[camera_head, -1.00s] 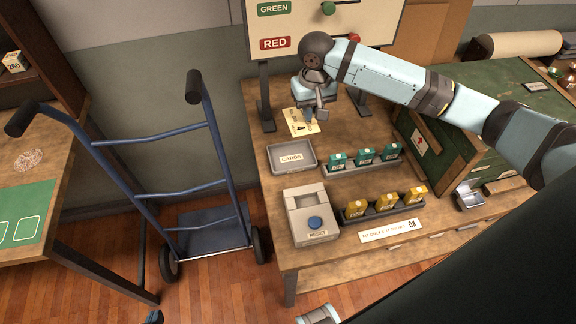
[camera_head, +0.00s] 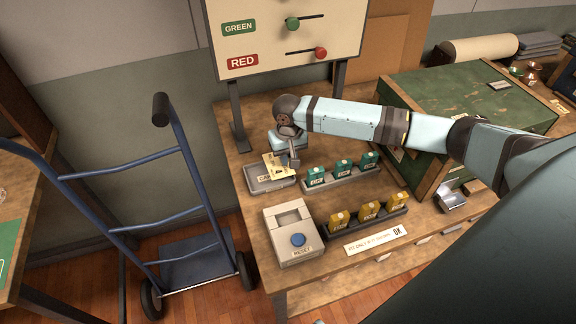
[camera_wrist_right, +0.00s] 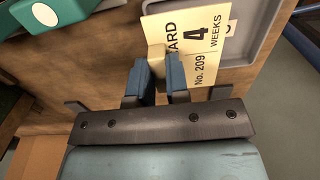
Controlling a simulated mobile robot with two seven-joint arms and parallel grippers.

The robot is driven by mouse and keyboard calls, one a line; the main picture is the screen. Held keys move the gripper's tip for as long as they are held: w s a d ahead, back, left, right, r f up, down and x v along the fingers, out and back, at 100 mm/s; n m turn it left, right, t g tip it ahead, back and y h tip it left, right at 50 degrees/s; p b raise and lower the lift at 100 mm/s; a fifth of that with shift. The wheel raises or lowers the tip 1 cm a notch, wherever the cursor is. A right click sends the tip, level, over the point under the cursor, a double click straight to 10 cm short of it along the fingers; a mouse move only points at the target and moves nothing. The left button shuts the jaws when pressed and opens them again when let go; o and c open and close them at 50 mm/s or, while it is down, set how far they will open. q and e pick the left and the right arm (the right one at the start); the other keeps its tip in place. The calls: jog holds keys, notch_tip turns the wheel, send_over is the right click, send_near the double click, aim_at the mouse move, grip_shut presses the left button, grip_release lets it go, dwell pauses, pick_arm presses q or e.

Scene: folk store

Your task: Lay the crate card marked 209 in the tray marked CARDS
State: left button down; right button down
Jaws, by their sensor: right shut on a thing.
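The cream crate card (camera_head: 273,168) is in my right gripper (camera_head: 289,160), over the grey tray marked CARDS (camera_head: 257,186). In the right wrist view the card (camera_wrist_right: 197,30) reads "No. 209" and "4 WEEKS", and my right gripper (camera_wrist_right: 165,72) is shut on its edge. The card covers part of the tray (camera_wrist_right: 262,20) and its label. I cannot tell whether the card touches the tray. My left gripper is out of view.
Teal boxes (camera_head: 342,168) stand in a rack right of the tray, and yellow boxes (camera_head: 368,210) in a rack nearer the front. A grey RESET box (camera_head: 293,250) stands in front of the tray. A green crate (camera_head: 440,95) is at right, a blue hand truck (camera_head: 205,190) at left.

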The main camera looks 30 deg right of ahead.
notch_tip(320, 180, down, 4)
jog(key=shift+s+r, duration=0.1)
jog(key=shift+r, duration=0.1)
jog(key=shift+s+a+f, duration=0.1)
jog(key=shift+s+f, duration=0.1)
jog(key=c, duration=1.1)
grip_release()
jog(key=shift+f, duration=0.15)
jog(key=r, duration=1.2)
jog(key=shift+w+r, duration=0.2)
jog(key=shift+w, duration=0.05)
